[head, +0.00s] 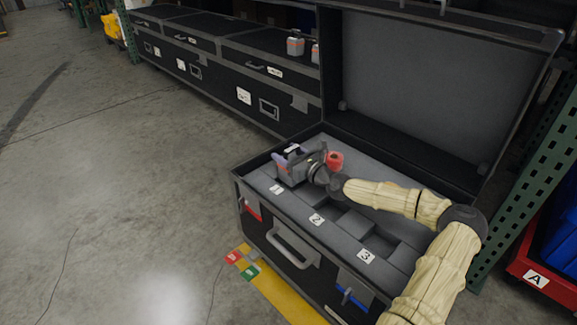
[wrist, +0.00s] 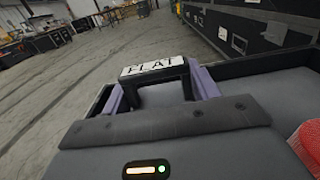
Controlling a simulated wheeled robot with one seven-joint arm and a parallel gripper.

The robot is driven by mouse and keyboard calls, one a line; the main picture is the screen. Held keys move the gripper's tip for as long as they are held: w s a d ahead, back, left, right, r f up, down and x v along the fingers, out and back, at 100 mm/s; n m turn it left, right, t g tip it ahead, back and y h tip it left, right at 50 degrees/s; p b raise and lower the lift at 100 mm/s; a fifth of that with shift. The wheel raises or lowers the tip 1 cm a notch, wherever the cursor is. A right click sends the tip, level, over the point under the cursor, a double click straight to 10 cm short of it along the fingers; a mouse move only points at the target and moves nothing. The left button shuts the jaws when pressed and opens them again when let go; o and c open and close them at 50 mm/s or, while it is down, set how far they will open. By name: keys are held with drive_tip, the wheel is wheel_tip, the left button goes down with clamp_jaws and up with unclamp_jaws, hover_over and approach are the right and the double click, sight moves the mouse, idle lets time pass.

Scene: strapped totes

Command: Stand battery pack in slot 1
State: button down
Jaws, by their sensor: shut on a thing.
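My gripper (head: 283,158) is shut on the pack, with my arm reaching in from the right. The pack looks roughly upright over slot 1 (head: 277,189). Its lower part is hidden, so I cannot tell how deep it sits or whether it touches the slot bottom.
Slots 2 (head: 317,219) and 3 (head: 366,256) look empty. A red object (head: 335,160) lies close behind my wrist. The raised lid (head: 420,85) stands behind. Further packs (head: 295,46) stand on the closed cases (head: 215,50). The floor at left is open.

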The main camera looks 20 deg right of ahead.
drive_tip(key=shift+f+b, duration=0.85)
drive_tip(key=shift+f, duration=1.1)
drive_tip(key=shift+f, duration=0.1)
drive_tip(key=shift+c, duration=2)
unclamp_jaws()
drive_tip(key=shift+f, duration=0.1)
drive_tip(key=shift+r, duration=0.2)
drive_tip(key=p+v, duration=0.3)
drive_tip(key=v, duration=0.4)
drive_tip(key=shift+s, duration=0.25)
drive_tip(key=shift+f, duration=0.1)
